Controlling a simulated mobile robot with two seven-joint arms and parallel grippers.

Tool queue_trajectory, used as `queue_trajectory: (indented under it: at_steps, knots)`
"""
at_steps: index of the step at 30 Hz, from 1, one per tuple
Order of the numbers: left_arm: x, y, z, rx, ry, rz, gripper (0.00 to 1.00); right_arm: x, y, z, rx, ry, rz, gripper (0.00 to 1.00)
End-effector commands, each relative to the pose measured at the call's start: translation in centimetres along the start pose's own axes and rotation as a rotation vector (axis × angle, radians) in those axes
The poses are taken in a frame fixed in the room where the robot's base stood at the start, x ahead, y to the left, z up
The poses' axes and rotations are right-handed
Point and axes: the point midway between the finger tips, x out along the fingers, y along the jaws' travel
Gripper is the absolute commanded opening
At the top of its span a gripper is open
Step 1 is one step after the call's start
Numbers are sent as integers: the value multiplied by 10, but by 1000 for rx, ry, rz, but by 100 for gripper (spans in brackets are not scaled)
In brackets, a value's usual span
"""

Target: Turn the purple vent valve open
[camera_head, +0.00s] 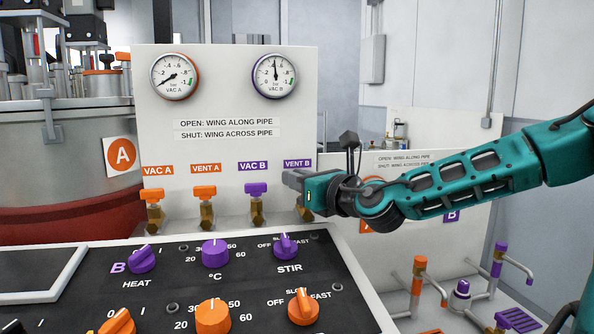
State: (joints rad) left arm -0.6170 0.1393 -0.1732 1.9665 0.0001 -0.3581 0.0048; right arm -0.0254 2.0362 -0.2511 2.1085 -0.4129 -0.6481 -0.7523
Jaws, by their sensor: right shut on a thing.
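The vent valve under the purple VENT B label (297,164) shows only its brass body (306,212) below my right gripper (297,181). My right gripper is shut on the valve's wing, coming in from the right. The wing is hidden by the gripper, so I cannot tell whether it lies along or across the pipe. The VAC B gauge (275,76) above has its needle pointing about straight up. A sign (226,123) reads "OPEN: WING ALONG PIPE", with "SHUT: WING ACROSS PIPE" below. My left gripper is not in view.
Close left of the gripper stands the purple VAC B valve (256,190), then the orange VENT A valve (205,193) and orange VAC A valve (153,196). A black control panel (180,271) with purple and orange knobs lies in front. More small valves (418,273) stand lower right.

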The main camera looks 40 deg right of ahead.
Motion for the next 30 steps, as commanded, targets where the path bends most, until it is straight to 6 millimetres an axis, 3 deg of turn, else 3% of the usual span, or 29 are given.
queue_trajectory:
  at_steps: [9, 15, 30]
  knots:
    - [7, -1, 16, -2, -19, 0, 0, 0, -2, -5, -3, 4, -243, 0]
    - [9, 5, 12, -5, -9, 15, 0, -1, -5, -4, -2, 3, -355, 0]
    - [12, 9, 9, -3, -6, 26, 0, -2, -8, -1, 0, 1, -442, 0]
